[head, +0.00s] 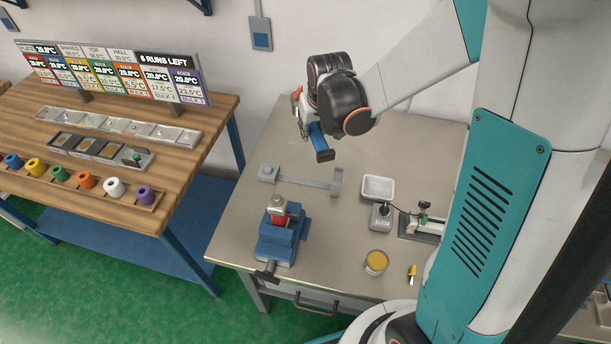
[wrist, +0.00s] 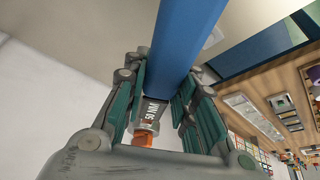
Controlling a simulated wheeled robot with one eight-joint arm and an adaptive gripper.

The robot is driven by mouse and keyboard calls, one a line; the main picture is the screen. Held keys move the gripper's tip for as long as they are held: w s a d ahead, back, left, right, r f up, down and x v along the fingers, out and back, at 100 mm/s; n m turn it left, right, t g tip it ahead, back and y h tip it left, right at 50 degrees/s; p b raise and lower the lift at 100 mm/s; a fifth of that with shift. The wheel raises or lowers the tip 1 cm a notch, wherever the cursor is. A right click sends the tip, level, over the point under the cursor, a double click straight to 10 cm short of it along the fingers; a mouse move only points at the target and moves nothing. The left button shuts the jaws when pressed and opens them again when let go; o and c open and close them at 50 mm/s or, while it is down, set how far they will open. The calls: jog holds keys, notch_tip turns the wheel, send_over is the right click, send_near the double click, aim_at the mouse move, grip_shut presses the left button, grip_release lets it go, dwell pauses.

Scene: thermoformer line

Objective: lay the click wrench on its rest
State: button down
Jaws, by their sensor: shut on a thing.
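The click wrench (head: 319,137) has a blue body and a dark end that hangs down toward the table. My gripper (head: 302,113) is shut on it above the back of the grey table. In the wrist view the wrench (wrist: 182,45) runs between both fingers of my gripper (wrist: 166,82), with a "50 NM" label and an orange part near the palm. The rest (head: 300,181) looks to be the grey bar with a raised piece at each end, lying on the table below and in front of the wrench. It is empty, and the wrench is clear of it.
A blue vise (head: 281,240) holding a red and grey part stands in front of the rest. A white tray (head: 378,188), a grey block (head: 382,216), a tin (head: 376,262) and a small fixture (head: 422,224) are to the right. A wooden bench (head: 190,110) stands left.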

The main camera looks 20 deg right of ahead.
dwell(0.6)
jog(key=w+a+f+n+g+y+b, duration=0.1)
jog(key=w+f+n+g+y+b, duration=0.1)
jog(key=f+n+b, duration=1)
jog(key=w+f+y+b, duration=0.1)
jog(key=y+b, duration=0.1)
jog(key=b, duration=0.1)
jog(key=shift+b, duration=0.3)
jog(key=shift+a, duration=0.1)
jog(key=shift+f+b, duration=2.5)
jog(key=shift+f, duration=0.85)
jog(key=c, duration=1.2)
grip_release()
